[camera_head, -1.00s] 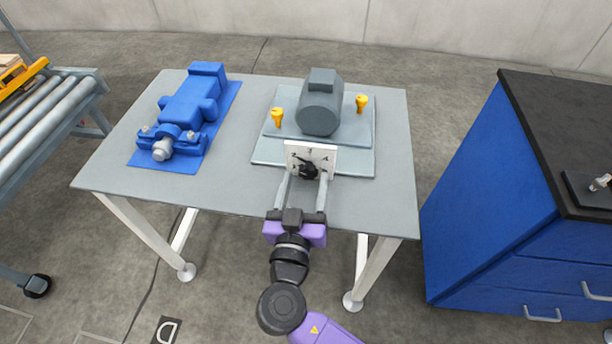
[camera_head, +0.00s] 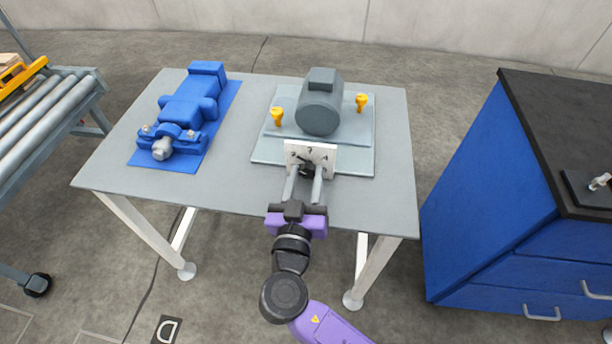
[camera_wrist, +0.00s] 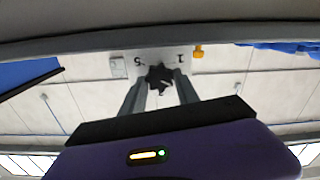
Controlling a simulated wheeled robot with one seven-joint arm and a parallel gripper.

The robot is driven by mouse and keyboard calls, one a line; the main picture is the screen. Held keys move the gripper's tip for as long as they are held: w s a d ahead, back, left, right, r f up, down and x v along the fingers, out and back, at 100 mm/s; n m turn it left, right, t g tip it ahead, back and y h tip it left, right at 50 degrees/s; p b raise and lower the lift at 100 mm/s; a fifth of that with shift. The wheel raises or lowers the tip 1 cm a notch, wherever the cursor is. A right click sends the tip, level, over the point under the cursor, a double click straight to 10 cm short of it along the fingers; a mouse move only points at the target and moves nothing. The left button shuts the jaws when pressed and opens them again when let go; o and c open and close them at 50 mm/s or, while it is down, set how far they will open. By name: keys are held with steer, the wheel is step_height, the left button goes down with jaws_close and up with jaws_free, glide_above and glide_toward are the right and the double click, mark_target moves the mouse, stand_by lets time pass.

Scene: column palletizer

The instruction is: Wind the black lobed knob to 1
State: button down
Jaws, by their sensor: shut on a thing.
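The black lobed knob (camera_wrist: 160,77) sits on a white dial plate (camera_head: 324,152) that stands upright at the front of the grey motor base. In the wrist view the plate shows a 1 and a 5 beside the knob. That view is upside down, and the knob's pointer direction cannot be read. My gripper (camera_head: 308,176) reaches in from the front, its two grey fingers closed on the knob's sides.
A blue pump unit (camera_head: 190,104) is at the table's left. The grey table (camera_head: 232,187) is clear in front. A blue cabinet (camera_head: 484,190) stands to the right, a roller conveyor (camera_head: 40,115) to the left.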

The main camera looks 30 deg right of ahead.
steer(key=shift+n, duration=0.4)
steer(key=n+p, duration=0.1)
steer(key=n, duration=0.4)
steer(key=shift+a+n, duration=0.1)
steer(key=shift+n, duration=0.3)
steer(key=n+p, duration=0.1)
steer(key=n, duration=0.4)
steer(key=shift+f+p, duration=0.1)
steer(key=shift+p, duration=0.3)
steer(key=shift+n, duration=0.3)
steer(key=c, duration=0.9)
jaws_free()
steer(key=shift+a, duration=0.1)
